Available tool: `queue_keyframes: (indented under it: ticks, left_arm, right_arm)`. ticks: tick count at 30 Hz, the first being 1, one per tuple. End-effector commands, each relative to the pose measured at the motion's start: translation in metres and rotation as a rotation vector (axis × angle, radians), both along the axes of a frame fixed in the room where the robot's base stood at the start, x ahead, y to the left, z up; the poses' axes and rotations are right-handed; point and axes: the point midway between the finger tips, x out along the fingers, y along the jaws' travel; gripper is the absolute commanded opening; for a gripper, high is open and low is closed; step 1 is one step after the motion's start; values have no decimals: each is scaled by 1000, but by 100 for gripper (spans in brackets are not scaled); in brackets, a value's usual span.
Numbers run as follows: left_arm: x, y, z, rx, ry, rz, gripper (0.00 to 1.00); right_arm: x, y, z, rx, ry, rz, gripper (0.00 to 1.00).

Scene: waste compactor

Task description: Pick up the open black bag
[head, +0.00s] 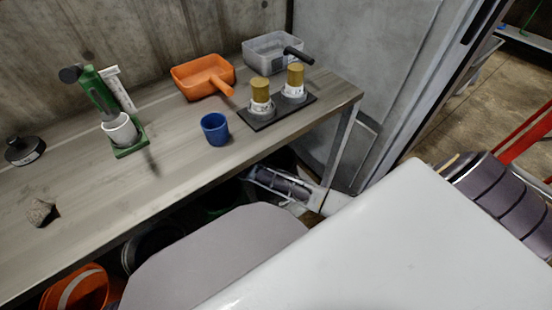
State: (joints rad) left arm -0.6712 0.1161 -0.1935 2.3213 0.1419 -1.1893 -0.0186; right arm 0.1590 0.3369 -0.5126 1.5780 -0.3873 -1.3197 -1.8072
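I cannot pick out an open black bag for certain. A dark shape (228,194) in the shadow under the workbench shows no clear outline. A dark round-rimmed container (150,247) stands under the bench further left, partly hidden by my own body. A grey and white striped part of my arm reaches in beside the bench's front edge, near the dark space below it. Another striped arm part of mine is at the right. No fingertips of either gripper can be made out.
The wooden workbench (180,170) holds an orange scoop (203,77), a clear scoop (272,52), a blue cup (215,129), two yellow-topped jars on a black tray (255,123) and a green stand (130,150). Orange items (75,290) lie below. A metal leg (340,145) stands at the corner.

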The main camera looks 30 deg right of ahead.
Motion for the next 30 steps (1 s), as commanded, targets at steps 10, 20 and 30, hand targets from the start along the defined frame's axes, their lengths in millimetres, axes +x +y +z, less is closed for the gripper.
queue_keyframes:
  ticks: [10,20,30]
  left_arm:
    - [0,0,0,0,1,1,40]
    - [0,0,0,1,1,1,40]
    - [0,0,1,1,1,1,40]
  right_arm:
    - [0,0,0,0,0,0,32]
    - [0,0,0,0,0,0,0]
    - [0,0,0,0,0,0,0]
